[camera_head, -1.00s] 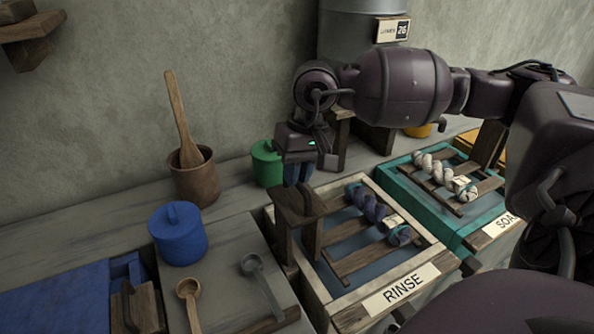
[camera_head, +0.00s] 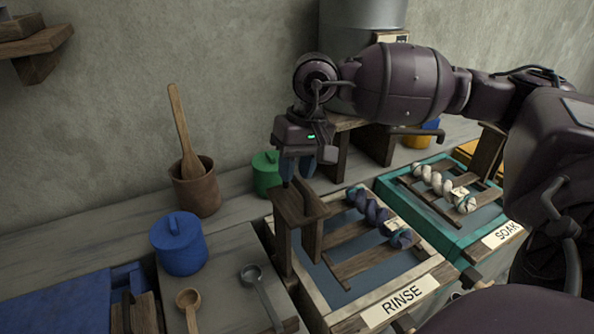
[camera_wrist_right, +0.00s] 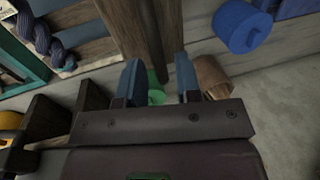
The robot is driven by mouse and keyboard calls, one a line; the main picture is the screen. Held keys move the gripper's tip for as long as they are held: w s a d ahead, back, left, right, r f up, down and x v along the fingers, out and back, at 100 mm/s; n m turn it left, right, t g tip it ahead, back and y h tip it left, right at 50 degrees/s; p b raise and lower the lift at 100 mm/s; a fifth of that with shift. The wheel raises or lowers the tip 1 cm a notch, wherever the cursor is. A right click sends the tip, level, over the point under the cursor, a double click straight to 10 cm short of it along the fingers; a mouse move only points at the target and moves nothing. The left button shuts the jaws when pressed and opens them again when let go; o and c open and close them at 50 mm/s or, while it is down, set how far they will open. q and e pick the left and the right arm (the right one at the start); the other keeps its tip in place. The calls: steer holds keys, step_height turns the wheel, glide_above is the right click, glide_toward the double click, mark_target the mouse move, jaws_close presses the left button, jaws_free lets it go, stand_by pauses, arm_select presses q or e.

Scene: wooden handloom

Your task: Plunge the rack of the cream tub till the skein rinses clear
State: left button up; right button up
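The cream tub (camera_head: 434,264), labelled RINSE, holds bluish water. Its wooden rack (camera_head: 366,263) lies in the tub with a purple-blue skein (camera_head: 373,210) across its slats. An upright wooden handle (camera_head: 301,207) rises at the rack's left end. My right gripper (camera_head: 298,176) is just above the top of this handle. In the right wrist view its two blue fingers (camera_wrist_right: 158,83) stand apart with nothing clasped between them. A wooden post (camera_wrist_right: 130,35) runs up beyond them, and the skein (camera_wrist_right: 40,38) shows at upper left. My left gripper is out of view.
The teal SOAK tub (camera_head: 440,222) with a pale skein (camera_head: 443,188) stands right of the cream tub. A green pot (camera_head: 267,175) sits close behind my right gripper. A blue lidded pot (camera_head: 179,243), a brown mortar (camera_head: 195,188) and ladles (camera_head: 188,300) stand left.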

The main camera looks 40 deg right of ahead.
steer(key=shift+o, duration=0.6)
steer(key=shift+f, duration=0.15)
step_height(320, 180, up, 11)
steer(key=d+p, duration=0.1)
steer(key=d, duration=0.1)
steer(key=shift+s+f, duration=0.15)
steer(key=shift+s, duration=0.15)
stand_by(0.4)
